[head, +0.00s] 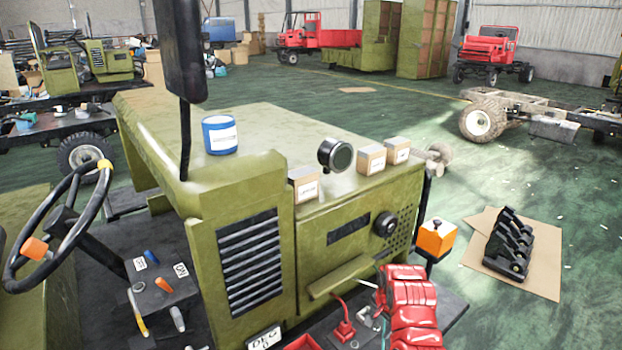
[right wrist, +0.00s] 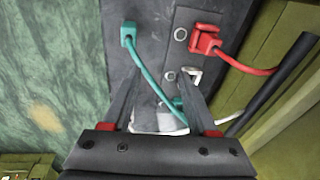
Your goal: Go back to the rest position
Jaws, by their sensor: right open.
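My right gripper (right wrist: 160,75) is open in the right wrist view, with its two dark fingers apart above a dark panel (right wrist: 155,20). Nothing is gripped between the fingers. A teal plug (right wrist: 128,36) with a teal cable lies just beyond the fingers, and the cable runs down between them. A red plug (right wrist: 206,38) with a red cable sits to the right; it also shows in the head view (head: 344,332). My red right arm comes in at the bottom right of the head view and hides part of the panel. My left gripper is not in view.
The green vehicle body (head: 270,150) fills the middle, carrying a blue tin (head: 220,135), small boxes (head: 371,159) and a round gauge (head: 335,154). A steering wheel (head: 90,200) stands at left. An orange box (head: 437,237) and cardboard with black parts (head: 541,262) are at right. Green floor is open beyond.

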